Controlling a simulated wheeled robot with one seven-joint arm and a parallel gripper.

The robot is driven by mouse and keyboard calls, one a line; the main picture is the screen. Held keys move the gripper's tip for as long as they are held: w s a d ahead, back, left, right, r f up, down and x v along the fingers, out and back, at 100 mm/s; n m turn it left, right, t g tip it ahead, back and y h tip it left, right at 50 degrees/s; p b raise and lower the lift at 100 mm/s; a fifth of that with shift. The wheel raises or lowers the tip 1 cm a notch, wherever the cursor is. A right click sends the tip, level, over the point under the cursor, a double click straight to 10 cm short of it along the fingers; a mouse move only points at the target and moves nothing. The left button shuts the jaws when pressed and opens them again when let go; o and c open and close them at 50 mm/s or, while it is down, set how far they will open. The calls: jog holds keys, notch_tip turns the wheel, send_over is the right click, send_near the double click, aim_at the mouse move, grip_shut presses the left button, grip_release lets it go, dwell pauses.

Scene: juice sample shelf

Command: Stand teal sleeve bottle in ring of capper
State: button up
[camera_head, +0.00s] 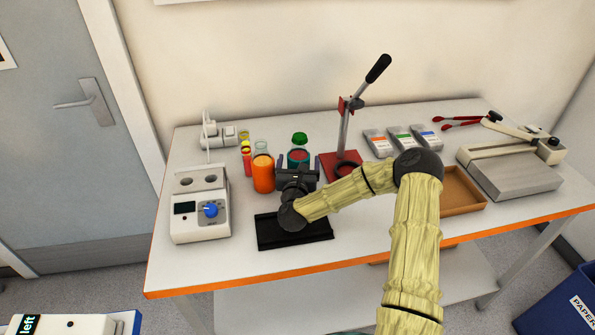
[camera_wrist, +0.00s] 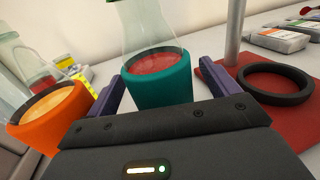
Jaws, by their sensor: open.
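The teal sleeve bottle (camera_head: 299,157) stands on the table, with a green cap on top and red contents. In the wrist view, its teal sleeve (camera_wrist: 158,86) is between my two purple fingers, with a visible gap on the right. My gripper (camera_head: 297,166) is open at the bottle's near side and partly hides it in the head view. The capper (camera_head: 343,130) stands just right of the bottle, with a red base, upright post and black-handled lever. Its black ring (camera_wrist: 275,78) lies empty on the red base.
An orange sleeve bottle (camera_head: 263,175) stands close left of the teal one, with small yellow and red items (camera_head: 246,155) behind. A white device (camera_head: 200,207) is at left. A black mat (camera_head: 270,236) lies under my arm. A brown tray (camera_head: 463,197) is at right.

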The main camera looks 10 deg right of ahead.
aim_at(299, 148)
jog(key=shift+x, duration=0.95)
jog(key=c, duration=1.2)
jog(key=shift+r+p, duration=0.95)
jog(key=shift+r, duration=1.15)
jog(key=shift+c, duration=0.2)
